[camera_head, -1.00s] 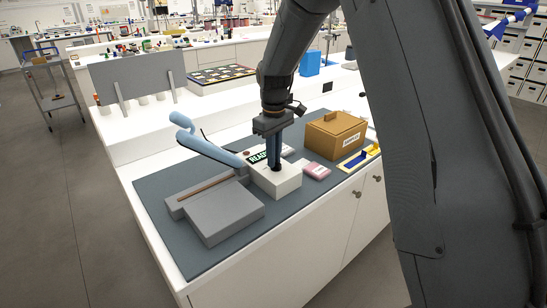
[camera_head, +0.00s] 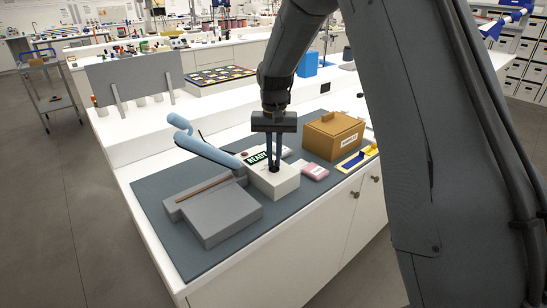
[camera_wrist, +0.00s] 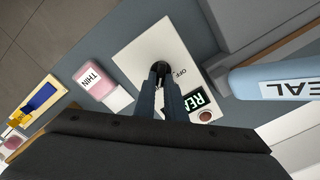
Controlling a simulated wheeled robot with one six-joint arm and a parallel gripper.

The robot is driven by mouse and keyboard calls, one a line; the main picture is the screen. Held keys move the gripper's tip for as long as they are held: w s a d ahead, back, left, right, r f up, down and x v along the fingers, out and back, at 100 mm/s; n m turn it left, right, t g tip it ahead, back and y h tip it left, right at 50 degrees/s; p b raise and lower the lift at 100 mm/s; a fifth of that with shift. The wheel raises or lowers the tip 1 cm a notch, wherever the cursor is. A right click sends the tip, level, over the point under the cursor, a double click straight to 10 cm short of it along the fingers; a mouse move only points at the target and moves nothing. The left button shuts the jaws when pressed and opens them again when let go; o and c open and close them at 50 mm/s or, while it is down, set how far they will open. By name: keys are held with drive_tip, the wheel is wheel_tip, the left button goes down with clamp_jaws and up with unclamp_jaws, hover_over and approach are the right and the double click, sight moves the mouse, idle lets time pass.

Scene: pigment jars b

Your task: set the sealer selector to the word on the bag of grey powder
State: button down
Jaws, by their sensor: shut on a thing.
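The sealer's white control box (camera_head: 277,183) stands on the grey mat, with a dark selector knob (camera_wrist: 158,68) on top. My gripper (camera_head: 274,168) points down from above and is shut on the knob. A green display (camera_head: 257,158) reads READY. I cannot make out a bag of grey powder.
The sealer's grey body (camera_head: 222,212) and raised blue lever arm (camera_head: 207,150) stand left of the box. A brown carton (camera_head: 333,137) and a yellow tray (camera_wrist: 35,106) with a blue item are on the other side. The mat's front strip is clear.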

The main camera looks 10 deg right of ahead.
sight(275, 161)
drive_tip(key=shift+r+m, duration=0.1)
drive_tip(key=shift+m, duration=0.5)
drive_tip(key=shift+d, duration=0.1)
drive_tip(key=c, duration=1.8)
unclamp_jaws()
drive_tip(key=shift+r+b, duration=1.2)
drive_tip(key=shift+r, duration=2.7)
